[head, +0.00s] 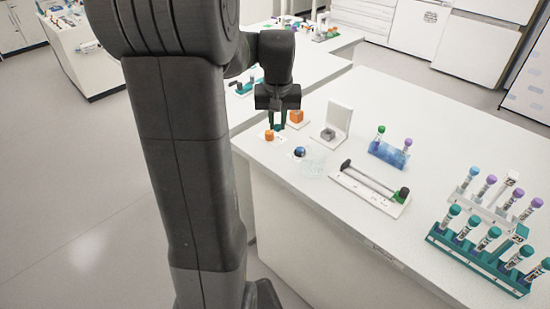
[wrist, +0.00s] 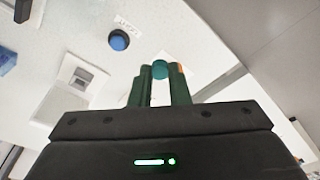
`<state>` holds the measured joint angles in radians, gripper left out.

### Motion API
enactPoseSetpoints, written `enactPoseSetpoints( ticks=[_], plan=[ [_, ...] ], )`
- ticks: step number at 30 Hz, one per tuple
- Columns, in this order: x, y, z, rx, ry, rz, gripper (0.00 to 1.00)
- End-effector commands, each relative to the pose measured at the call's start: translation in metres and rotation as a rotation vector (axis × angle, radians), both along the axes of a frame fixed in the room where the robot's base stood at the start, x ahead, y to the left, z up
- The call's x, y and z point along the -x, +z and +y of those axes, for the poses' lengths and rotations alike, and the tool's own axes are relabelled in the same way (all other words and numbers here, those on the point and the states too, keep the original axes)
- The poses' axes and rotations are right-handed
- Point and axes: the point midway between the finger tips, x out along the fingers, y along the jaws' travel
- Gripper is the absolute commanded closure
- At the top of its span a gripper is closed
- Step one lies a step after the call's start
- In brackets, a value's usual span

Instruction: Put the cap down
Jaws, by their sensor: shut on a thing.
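My gripper (head: 278,122) is over the near-left part of the white counter, pointing down. In the wrist view its two green fingers (wrist: 160,82) are shut on a small teal cap (wrist: 159,69) at their tips. In the head view the cap is too small and too close to the fingers to make out. The gap between cap and counter is not clear. An orange piece (head: 269,135) lies just left of and below the fingertips in the head view.
A blue round button (head: 299,152), also in the wrist view (wrist: 118,40), and a clear dish (head: 313,162) are nearby. An orange block (head: 296,117), a white stand (head: 338,118), a tube holder (head: 370,186), a blue rack (head: 386,153) and a teal rack (head: 478,257) stand on the counter.

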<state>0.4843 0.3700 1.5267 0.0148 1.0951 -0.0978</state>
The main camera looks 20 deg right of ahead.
Motion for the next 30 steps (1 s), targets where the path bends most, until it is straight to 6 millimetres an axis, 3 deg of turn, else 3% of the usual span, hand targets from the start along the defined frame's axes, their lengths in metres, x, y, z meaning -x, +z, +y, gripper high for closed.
enactPoseSetpoints(
  ticks=[4, 16, 29, 30],
  plan=[
    [0.001, -0.03, 0.0, -0.002, 0.0, 0.005, 1.0],
    [0.001, -0.078, 0.0, -0.002, 0.0, 0.005, 1.0],
    [0.0, -0.087, 0.0, -0.001, -0.001, 0.001, 1.0],
    [0.0, -0.087, 0.0, -0.001, -0.001, 0.001, 0.82]
  ],
)
